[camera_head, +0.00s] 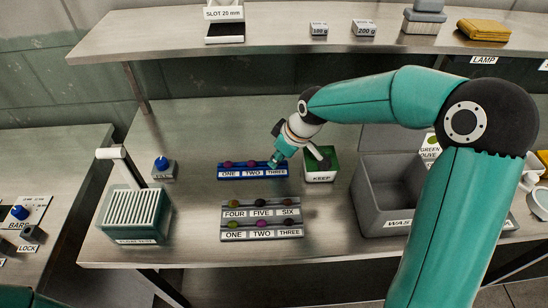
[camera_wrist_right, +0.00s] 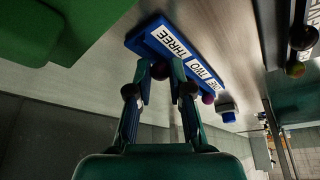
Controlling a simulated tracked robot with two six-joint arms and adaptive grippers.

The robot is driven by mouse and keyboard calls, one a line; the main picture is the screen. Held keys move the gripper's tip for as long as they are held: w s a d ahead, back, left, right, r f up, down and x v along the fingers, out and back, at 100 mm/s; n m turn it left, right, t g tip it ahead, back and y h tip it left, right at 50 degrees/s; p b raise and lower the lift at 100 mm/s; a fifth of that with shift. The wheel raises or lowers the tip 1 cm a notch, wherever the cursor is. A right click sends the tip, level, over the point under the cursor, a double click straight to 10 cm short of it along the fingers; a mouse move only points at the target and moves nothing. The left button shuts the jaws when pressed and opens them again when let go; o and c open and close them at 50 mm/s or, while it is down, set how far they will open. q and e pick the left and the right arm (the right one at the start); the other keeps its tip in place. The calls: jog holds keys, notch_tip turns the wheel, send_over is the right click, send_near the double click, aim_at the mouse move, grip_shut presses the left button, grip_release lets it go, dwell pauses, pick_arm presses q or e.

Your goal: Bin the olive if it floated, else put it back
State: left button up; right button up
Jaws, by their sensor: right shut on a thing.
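My right gripper (camera_head: 277,160) is at the THREE end of the blue rack (camera_head: 251,173). In the right wrist view its fingertips (camera_wrist_right: 160,78) are shut on a dark purple olive (camera_wrist_right: 160,70), right by the THREE label. I cannot tell whether this olive touches its seat. The green-lined KEEP bin (camera_head: 320,178) and the grey waste bin (camera_head: 385,217) stand to the right. My left gripper is not in view.
A teal box with a white slatted top (camera_head: 137,208) stands at the left, with a blue-knobbed block (camera_head: 162,168) behind it. A shelf (camera_head: 280,40) carries weights and a yellow cloth. Bare bench lies between the slatted box and the racks.

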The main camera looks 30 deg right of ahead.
dwell(0.3)
jog(key=o, duration=0.8)
jog(key=shift+c, duration=0.2)
jog(key=v, duration=1.1)
jog(key=shift+s+r, duration=0.2)
jog(key=shift+r, duration=0.15)
